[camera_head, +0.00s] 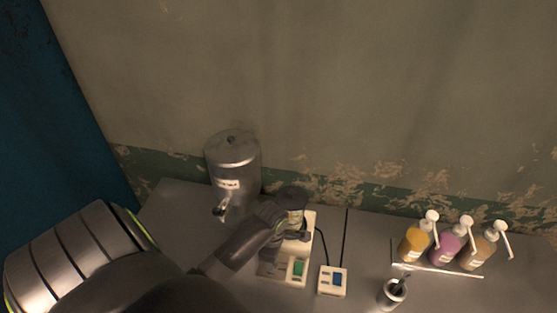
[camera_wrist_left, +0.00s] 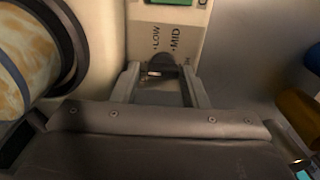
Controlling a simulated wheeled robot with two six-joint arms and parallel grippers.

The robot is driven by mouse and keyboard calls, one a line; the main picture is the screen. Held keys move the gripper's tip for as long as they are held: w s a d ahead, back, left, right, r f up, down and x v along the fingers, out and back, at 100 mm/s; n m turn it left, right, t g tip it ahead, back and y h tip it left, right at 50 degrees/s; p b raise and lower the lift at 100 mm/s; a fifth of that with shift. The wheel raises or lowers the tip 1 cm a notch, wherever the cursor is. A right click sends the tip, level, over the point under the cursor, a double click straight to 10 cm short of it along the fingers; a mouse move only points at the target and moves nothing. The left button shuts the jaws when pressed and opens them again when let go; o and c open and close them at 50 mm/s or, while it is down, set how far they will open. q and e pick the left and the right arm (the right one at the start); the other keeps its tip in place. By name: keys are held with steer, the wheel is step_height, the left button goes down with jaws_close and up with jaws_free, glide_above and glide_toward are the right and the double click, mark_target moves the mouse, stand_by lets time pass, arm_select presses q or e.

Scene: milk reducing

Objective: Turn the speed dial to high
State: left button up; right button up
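The speed dial (camera_wrist_left: 162,60) is a dark round knob on a cream machine panel (camera_wrist_left: 190,42) in the left wrist view. The words LOW and MID are printed beside it, and a third label is mostly hidden behind a finger. My left gripper (camera_wrist_left: 161,70) is open, with one finger on each side of the dial and visible gaps between. I cannot tell which setting the dial points to. In the head view my left arm reaches over the cream machine (camera_head: 270,270) with a green switch (camera_head: 299,267), and hides the dial. My right gripper is not in view.
A metal canister (camera_head: 232,165) with a tap stands behind left. Several things stand farther right: a cup (camera_head: 392,295) and pump bottles, yellow (camera_head: 413,244), purple (camera_head: 446,247) and tan (camera_head: 478,250).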

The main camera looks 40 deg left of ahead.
arm_select(q)
steer(key=shift+s+d+f, duration=0.1)
steer(key=shift+s, duration=0.05)
steer(key=shift+c, duration=0.3)
steer(key=c, duration=0.6)
steer(key=shift+c, duration=0.2)
